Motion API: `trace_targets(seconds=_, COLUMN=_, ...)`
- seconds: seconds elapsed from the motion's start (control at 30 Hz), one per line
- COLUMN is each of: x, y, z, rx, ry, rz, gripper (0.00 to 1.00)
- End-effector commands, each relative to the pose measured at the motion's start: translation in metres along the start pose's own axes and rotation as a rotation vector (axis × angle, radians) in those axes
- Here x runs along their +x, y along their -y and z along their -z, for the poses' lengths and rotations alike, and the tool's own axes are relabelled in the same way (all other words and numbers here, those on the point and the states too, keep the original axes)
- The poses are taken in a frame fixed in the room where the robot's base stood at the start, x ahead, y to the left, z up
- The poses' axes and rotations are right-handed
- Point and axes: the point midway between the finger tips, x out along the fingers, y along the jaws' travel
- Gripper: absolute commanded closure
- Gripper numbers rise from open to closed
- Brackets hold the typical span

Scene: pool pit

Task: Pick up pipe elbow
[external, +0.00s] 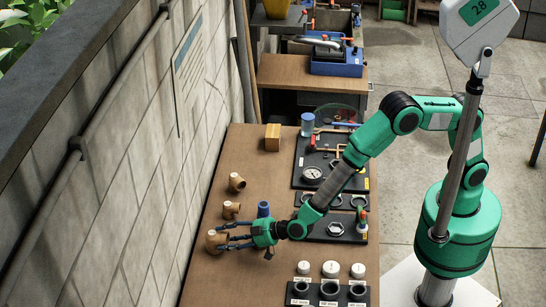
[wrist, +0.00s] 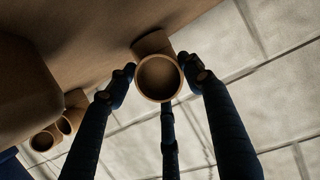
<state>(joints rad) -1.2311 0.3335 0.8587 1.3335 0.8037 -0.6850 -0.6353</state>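A brown pipe elbow (external: 215,240) lies on the wooden table near its left edge in the external view. In the wrist view, its round opening (wrist: 158,77) faces me, with the bend behind it. My gripper (external: 229,237) has three dark fingers and reaches left to this elbow. In the wrist view, the fingertips (wrist: 160,82) sit at its left and right sides, with a third finger below. The tips look very close to it, but I cannot tell whether they press on it. Two similar brown fittings, one nearer (external: 231,210) and one farther (external: 237,182), lie farther back.
A blue cup-like piece (external: 263,209) stands just behind my gripper. A wooden block (external: 272,137) and a dark board with a gauge (external: 312,173) are farther back. White caps (external: 330,269) and a dark socket rack (external: 328,291) are at front right. The stone wall (external: 150,190) borders the left.

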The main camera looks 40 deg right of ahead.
Motion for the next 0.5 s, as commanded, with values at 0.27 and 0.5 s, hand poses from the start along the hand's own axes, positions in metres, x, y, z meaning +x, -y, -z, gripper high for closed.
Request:
trace_targets(seconds=0.27, x=0.0, y=0.0, z=0.0012, rx=0.0, ry=-0.002, rz=0.0, gripper=0.8)
trace_targets(seconds=0.5, x=-0.0028, y=-0.0011, z=0.008, rx=0.001, ry=-0.002, rz=0.0, gripper=0.8)
